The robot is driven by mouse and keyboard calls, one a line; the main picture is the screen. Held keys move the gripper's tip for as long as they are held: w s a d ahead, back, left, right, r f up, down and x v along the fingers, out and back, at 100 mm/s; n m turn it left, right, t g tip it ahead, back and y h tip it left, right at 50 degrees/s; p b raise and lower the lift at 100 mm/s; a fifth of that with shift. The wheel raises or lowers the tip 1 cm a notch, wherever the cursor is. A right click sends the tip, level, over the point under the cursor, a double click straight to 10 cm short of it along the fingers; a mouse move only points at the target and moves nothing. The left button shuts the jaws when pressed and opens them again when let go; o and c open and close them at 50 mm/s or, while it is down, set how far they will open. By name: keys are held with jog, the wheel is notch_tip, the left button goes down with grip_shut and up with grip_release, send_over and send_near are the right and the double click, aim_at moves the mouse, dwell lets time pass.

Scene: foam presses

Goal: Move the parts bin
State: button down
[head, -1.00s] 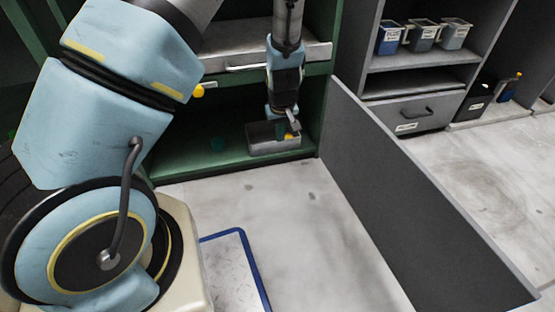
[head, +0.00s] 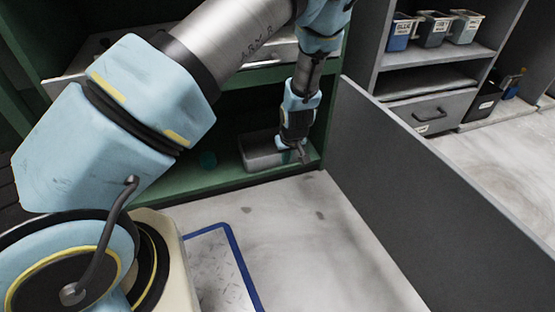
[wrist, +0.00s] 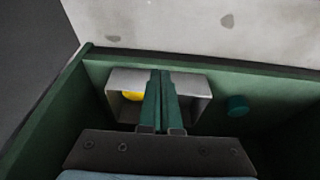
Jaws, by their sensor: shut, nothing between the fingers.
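An open grey metal bin (head: 258,155) sits on the bottom shelf of the green cabinet (head: 205,186), near its right front corner. My gripper (head: 303,157) points down at the bin's right end in the head view. In the wrist view my gripper (wrist: 161,75) has its two green fingers together with nothing between them. They cross in front of the middle of the bin (wrist: 195,82) and hide part of it. Whether they touch it I cannot tell. A yellow thing (wrist: 132,96) shows inside the bin, left of the fingers.
A teal round thing (head: 207,160) lies on the shelf beside the bin. A grey open door panel (head: 420,200) stands right of the cabinet. Labelled small bins (head: 433,28) stand on a grey shelf at upper right. Floor in front is clear, with a blue-edged mat (head: 235,255).

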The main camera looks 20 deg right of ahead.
aim_at(278, 169)
jog(key=shift+w+d+f+b, duration=0.15)
jog(key=shift+w+f+b, duration=1)
jog(key=shift+f, duration=0.4)
jog(key=shift+w+d+f+b, duration=0.1)
jog(key=shift+w+f+b, duration=1.05)
jog(key=shift+f, duration=0.4)
jog(key=shift+w+d+f+b, duration=0.15)
jog(key=shift+w+f+b, duration=1)
jog(key=shift+f, duration=0.4)
